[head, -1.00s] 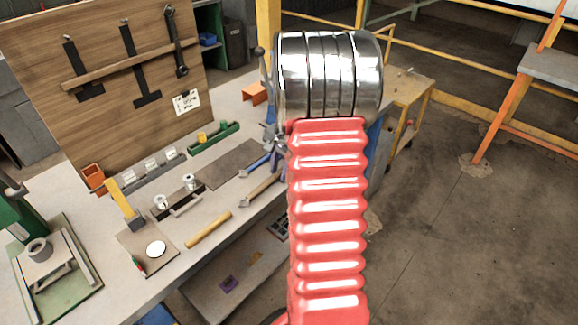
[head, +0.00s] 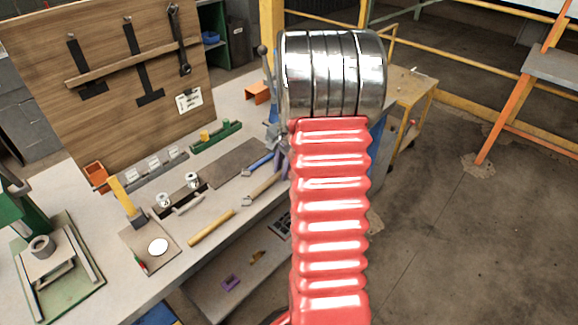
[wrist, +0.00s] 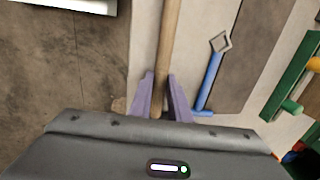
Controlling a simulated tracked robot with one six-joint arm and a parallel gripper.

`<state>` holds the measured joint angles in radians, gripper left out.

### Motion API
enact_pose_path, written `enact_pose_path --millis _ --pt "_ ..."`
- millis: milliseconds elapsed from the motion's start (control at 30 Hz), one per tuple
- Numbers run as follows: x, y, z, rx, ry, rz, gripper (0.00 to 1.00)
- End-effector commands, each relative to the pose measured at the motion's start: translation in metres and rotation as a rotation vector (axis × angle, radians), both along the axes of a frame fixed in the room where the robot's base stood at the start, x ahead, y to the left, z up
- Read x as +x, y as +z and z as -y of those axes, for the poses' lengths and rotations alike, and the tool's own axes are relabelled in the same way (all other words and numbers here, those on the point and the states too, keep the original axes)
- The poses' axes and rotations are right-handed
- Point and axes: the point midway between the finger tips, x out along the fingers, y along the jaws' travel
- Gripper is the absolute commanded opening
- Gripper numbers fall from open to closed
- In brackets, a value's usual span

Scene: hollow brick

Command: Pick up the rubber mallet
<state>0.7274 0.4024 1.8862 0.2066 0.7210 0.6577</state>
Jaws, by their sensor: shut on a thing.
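My gripper (wrist: 160,98) has its two purple fingers closed around a wooden handle (wrist: 168,45) in the wrist view. The handle runs up out of the picture from between the fingers. In the head view the fingers are mostly behind my red arm, and a wooden-handled tool (head: 264,187) lies along the bench just left of them. Its head is not clearly visible, so I cannot confirm by sight that it is the rubber mallet. A yellow-handled tool with a dark block head (head: 122,196) stands at the bench's left part.
A blue-handled tool (wrist: 210,80) lies right beside the gripper, near a dark mat (wrist: 243,60) and a green holder (wrist: 292,75). A loose wooden rod (head: 212,228) lies near the bench's front edge. A pegboard (head: 100,80) stands behind. Open floor lies to the right.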

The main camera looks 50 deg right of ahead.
Motion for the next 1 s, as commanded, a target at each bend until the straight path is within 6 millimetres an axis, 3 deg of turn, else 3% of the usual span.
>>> enact_pose_path --millis 267,700,1000 --pt "0.001 0.013 0.001 -0.003 -0.001 0.003 0.0" --pt "0.001 0.083 0.001 -0.003 0.0 0.003 0.0" --pt "0.001 0.101 0.0 -0.001 0.001 0.001 0.0"
